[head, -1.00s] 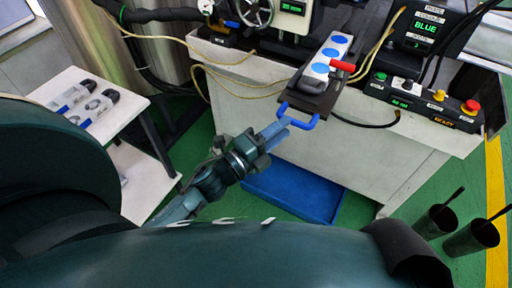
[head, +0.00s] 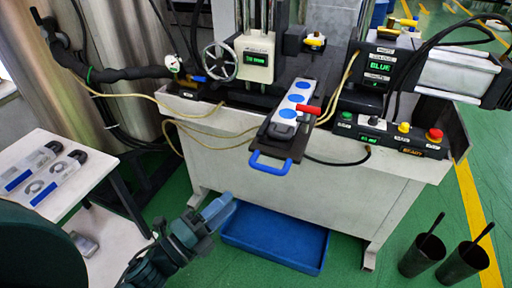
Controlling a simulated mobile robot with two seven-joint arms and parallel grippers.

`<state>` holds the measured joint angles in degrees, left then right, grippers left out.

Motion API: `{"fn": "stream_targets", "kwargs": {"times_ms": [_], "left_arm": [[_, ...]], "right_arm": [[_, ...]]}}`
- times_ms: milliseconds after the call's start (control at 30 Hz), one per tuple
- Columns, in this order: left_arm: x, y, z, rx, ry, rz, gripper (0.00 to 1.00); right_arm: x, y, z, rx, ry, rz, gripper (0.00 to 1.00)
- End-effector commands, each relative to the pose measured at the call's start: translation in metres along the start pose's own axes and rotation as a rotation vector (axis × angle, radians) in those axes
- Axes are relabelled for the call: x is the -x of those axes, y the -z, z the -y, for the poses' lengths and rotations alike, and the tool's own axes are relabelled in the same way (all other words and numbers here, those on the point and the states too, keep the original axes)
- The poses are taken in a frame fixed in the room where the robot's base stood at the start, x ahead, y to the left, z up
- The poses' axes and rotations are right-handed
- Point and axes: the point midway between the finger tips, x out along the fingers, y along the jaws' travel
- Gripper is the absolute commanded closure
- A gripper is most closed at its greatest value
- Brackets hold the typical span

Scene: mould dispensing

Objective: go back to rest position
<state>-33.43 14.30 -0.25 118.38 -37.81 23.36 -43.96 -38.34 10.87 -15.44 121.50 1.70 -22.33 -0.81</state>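My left gripper (head: 219,211) is at the lower middle of the head view, in front of the machine and near the left end of the blue floor tray. Its fingers overlap from this angle, so any gap between them is hidden; nothing shows in them. It is apart from the blue handle (head: 270,163) of the dark mould plate (head: 270,138). The plate sits on the machine, bearing a white strip with blue discs (head: 290,99) and a red lever (head: 308,109). My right gripper is out of view.
A white side table (head: 92,143) with clear-and-blue parts stands at the left. The blue tray (head: 274,239) lies on the green floor under the machine (head: 310,169). Two dark cups (head: 420,255) (head: 463,263) with handles stand at the lower right. A control panel (head: 391,135) is on the machine's right.

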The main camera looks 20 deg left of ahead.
Motion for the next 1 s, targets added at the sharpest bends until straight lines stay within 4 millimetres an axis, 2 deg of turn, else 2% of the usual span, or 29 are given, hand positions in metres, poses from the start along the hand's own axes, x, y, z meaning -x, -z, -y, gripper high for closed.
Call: {"fn": "stream_targets", "kwargs": {"times_ms": [167, 267, 367, 500, 600, 733, 1000], "left_arm": [[0.0, -0.001, -0.003, 0.081, -0.02, 0.032, 0.64], [0.002, -0.003, -0.016, 0.348, -0.091, 0.137, 0.64], [0.012, 0.005, -0.043, 0.748, -0.203, 0.297, 0.64], [0.033, 0.04, -0.084, 1.255, -0.369, 0.515, 0.64], [0.046, 0.065, -0.101, 1.491, -0.46, 0.629, 0.64], [0.055, 0.082, -0.111, 1.62, -0.516, 0.698, 0.64], [0.056, 0.082, -0.112, 1.627, -0.518, 0.703, 0.64]], "right_arm": [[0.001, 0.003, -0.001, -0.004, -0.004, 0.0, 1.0], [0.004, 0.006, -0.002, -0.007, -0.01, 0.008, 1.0], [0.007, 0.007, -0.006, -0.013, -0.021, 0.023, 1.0], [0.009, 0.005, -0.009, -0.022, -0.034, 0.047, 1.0], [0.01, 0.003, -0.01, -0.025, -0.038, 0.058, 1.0], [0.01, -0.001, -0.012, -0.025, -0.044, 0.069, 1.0], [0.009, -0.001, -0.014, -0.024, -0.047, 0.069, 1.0]]}}
